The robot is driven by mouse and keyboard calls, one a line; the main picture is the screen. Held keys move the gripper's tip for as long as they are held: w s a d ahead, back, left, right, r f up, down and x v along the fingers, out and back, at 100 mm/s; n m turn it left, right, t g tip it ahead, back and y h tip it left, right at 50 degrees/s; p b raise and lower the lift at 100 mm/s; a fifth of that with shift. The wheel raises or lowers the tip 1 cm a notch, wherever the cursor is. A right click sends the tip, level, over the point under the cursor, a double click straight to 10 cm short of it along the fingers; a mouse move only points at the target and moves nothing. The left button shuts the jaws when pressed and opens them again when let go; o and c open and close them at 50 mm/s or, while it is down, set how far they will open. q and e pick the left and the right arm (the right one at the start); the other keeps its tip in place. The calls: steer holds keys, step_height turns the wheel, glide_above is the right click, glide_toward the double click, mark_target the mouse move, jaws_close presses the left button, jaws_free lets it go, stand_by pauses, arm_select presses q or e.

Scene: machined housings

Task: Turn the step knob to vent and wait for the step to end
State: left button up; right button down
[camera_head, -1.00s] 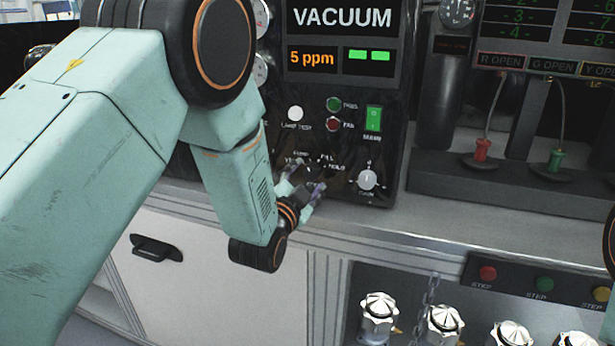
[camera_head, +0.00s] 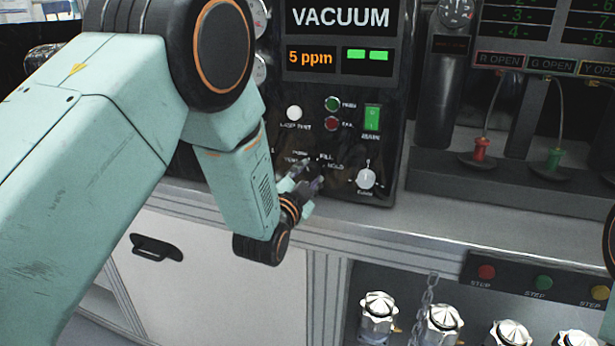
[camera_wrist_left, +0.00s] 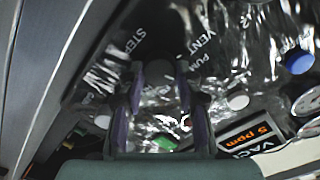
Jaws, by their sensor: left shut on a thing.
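The black vacuum panel (camera_head: 285,105) stands on the bench, its display (camera_head: 340,60) reading VACUUM and 5 ppm beside two green bars. My left gripper (camera_head: 312,180) is at the panel's lower part, among the labels FILL and HOLD, shut on the step knob. The gripper hides the knob in the head view, so its pointer cannot be read. In the left wrist view the two purple-edged fingers (camera_wrist_left: 158,105) straddle a glossy, reflective area, with the labels STEP, VENT and PUMP beyond them. My right gripper is not in view.
A white round knob (camera_head: 366,179) sits right of my gripper. Above are a lit green switch (camera_head: 372,118), a white lamp-test button (camera_head: 294,113), and green and red lamps. Colored connectors and metal valve knobs (camera_head: 377,305) stand to the right and below.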

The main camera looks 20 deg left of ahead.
arm_select(q)
steer(key=shift+c, duration=0.8)
steer(key=shift+n, duration=0.4)
steer(key=n, duration=0.2)
steer(key=shift+n, duration=0.3)
steer(key=n, duration=0.5)
steer(key=shift+r, duration=0.1)
steer(key=shift+n, duration=0.4)
